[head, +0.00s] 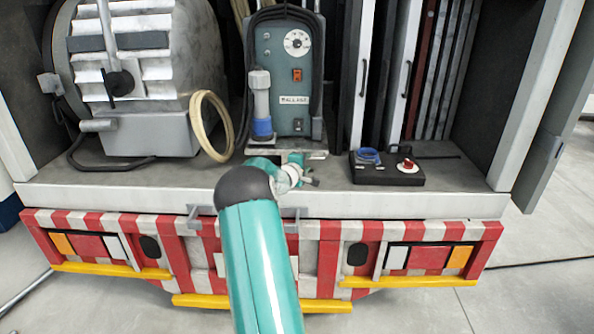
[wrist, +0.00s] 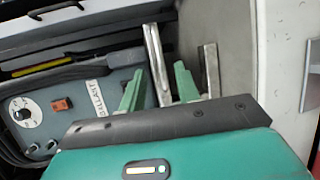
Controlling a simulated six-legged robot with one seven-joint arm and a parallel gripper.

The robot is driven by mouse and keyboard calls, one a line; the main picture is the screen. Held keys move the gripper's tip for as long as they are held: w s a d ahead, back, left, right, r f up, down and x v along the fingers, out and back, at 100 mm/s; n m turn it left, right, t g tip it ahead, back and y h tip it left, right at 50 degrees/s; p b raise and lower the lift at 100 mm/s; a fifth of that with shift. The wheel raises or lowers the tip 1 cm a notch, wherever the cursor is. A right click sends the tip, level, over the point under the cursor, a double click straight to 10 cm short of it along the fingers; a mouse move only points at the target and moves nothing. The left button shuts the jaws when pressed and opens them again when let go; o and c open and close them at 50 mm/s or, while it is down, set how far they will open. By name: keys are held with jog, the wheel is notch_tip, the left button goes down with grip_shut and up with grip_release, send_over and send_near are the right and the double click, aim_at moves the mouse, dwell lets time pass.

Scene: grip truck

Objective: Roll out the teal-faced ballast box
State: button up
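The ballast box (head: 275,84) stands upright on the truck bed, with a grey-teal face, a white dial, an orange switch and a BALLAST label. It also shows tilted at the left of the wrist view (wrist: 75,92). A pale metal plate (head: 316,155) shows beneath its front. My gripper (head: 296,170) is low in front of the box, at the bed's front edge. In the wrist view my gripper (wrist: 160,66) has its two green fingers apart, with a metal bar (wrist: 153,50) showing between them. I cannot tell whether they touch the bar.
A large louvred lamp (head: 145,75) with a coiled cable (head: 210,125) stands left of the box. A black control box (head: 388,172) with a red knob lies at the right. Upright panels (head: 400,70) stand behind it. The bed's front lip (head: 420,203) runs below.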

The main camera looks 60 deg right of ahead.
jog(key=v, duration=0.8)
jog(key=shift+a, duration=0.45)
jog(key=shift+r, duration=0.1)
jog(key=a+r+m+y, duration=0.2)
jog(key=a+r, duration=0.2)
jog(key=a, duration=0.5)
jog(key=a+r+m+y, duration=0.1)
jog(key=a+r, duration=0.2)
jog(key=a, duration=0.6)
jog(key=a+r+m+y, duration=0.2)
jog(key=a+r, duration=0.2)
jog(key=a, duration=0.6)
jog(key=s+a+n+t+y, duration=0.1)
jog(key=s+a+y, duration=0.4)
jog(key=a, duration=1.3)
jog(key=s+a+f+n+t+y, duration=0.1)
jog(key=s+a+y, duration=0.4)
jog(key=a, duration=1.4)
jog(key=shift+s+n+t+y, duration=0.2)
jog(key=shift+n+t+y, duration=0.3)
jog(key=shift+t, duration=0.7)
jog(key=shift+d+f, duration=0.1)
jog(key=shift+d, duration=0.05)
